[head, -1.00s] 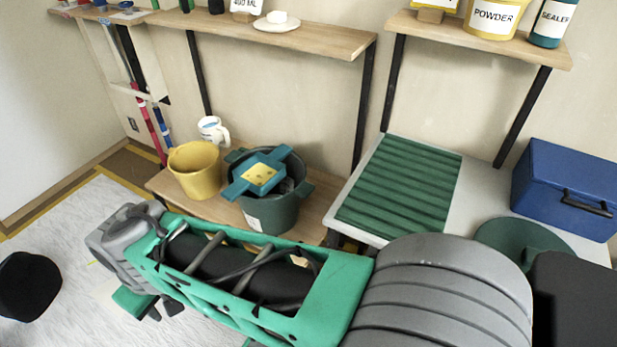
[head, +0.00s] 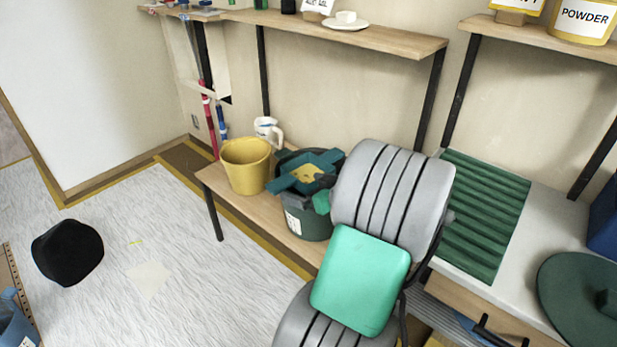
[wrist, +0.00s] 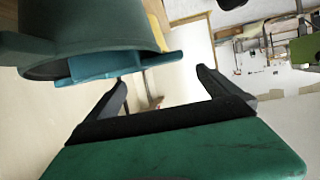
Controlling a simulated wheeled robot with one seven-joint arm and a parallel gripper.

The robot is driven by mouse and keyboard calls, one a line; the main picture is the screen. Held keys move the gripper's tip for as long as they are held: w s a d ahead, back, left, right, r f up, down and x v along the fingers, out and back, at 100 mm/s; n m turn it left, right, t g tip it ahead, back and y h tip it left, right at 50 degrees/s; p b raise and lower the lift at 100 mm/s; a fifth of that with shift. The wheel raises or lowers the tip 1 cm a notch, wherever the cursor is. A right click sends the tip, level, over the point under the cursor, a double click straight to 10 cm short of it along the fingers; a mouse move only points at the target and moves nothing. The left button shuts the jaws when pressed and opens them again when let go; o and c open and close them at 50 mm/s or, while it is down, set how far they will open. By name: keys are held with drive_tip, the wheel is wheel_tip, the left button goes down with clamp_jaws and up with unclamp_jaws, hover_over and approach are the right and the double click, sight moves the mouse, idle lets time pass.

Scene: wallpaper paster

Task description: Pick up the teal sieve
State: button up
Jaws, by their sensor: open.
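The teal sieve (head: 318,161) lies across the top of a dark green bucket (head: 313,225), with a yellow sponge (head: 306,173) in it. In the wrist view the sieve (wrist: 115,66) shows beside the bucket (wrist: 90,30), one of its arms reaching toward the space in front of my fingers. My gripper (wrist: 162,80) is open, with nothing between its fingers. It is close to the sieve; whether a finger touches it I cannot tell. In the head view my arm hides the right side of the bucket and most of my gripper.
A yellow bucket (head: 246,170) and a white mug (head: 267,130) stand left of the green bucket on the low wooden bench (head: 219,182). A shelf (head: 350,37) hangs above. A green ribbed tray (head: 485,210) lies on the right-hand table.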

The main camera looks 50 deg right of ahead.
sight(284, 184)
drive_tip(key=x, duration=0.3)
drive_tip(key=b+x, duration=0.1)
drive_tip(key=x, duration=0.7)
drive_tip(key=shift+a+f, duration=0.2)
drive_tip(key=shift+a, duration=0.1)
drive_tip(key=shift+c, duration=0.4)
drive_tip(key=c, duration=1.6)
